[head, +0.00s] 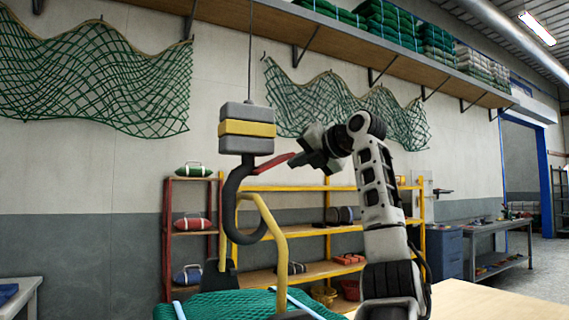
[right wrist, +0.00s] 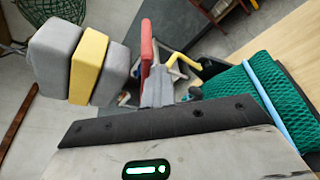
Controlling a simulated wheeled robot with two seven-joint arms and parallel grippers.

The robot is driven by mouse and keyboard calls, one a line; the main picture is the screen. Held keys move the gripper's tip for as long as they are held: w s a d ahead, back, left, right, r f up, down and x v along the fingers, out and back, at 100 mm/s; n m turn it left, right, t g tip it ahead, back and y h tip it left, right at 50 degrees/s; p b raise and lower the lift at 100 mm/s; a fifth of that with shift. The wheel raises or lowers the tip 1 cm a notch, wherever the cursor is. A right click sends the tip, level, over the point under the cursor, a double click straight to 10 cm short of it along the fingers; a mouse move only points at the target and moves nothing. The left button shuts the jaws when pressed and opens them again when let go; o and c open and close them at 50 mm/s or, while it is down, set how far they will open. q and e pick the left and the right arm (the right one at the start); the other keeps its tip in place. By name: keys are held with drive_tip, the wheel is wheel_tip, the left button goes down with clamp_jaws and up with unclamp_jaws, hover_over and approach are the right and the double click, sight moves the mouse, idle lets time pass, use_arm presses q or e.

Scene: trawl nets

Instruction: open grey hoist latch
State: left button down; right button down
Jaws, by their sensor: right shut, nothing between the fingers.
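The hoist block (head: 247,112) is grey with a yellow band and hangs on a thin cable; it also shows at upper left in the right wrist view (right wrist: 55,52). A dark hook (head: 231,205) hangs below it. A red lever, the latch (head: 273,163), sticks out to the right from the hook's top and shows in the right wrist view (right wrist: 146,45). My right gripper (head: 303,160) is shut and empty at the lever's outer end; I cannot tell whether they touch. A yellow bail (head: 275,228) passes by the hook's opening. My left gripper is out of view.
A green net bundle (head: 220,306) lies below the hook, with pale blue straps. A yellow-and-red shelf rack (head: 300,188) stands behind. A pale wooden tabletop (head: 490,300) is at lower right, clear where visible. Green nets (head: 110,80) hang on the wall.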

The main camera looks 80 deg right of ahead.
drive_tip(key=shift+r+n, duration=0.3)
drive_tip(key=shift+r, duration=0.1)
idle(0.3)
drive_tip(key=s+a+r, duration=0.2)
drive_tip(key=s+a, duration=0.3)
drive_tip(key=a, duration=0.3)
drive_tip(key=shift+r, duration=0.2)
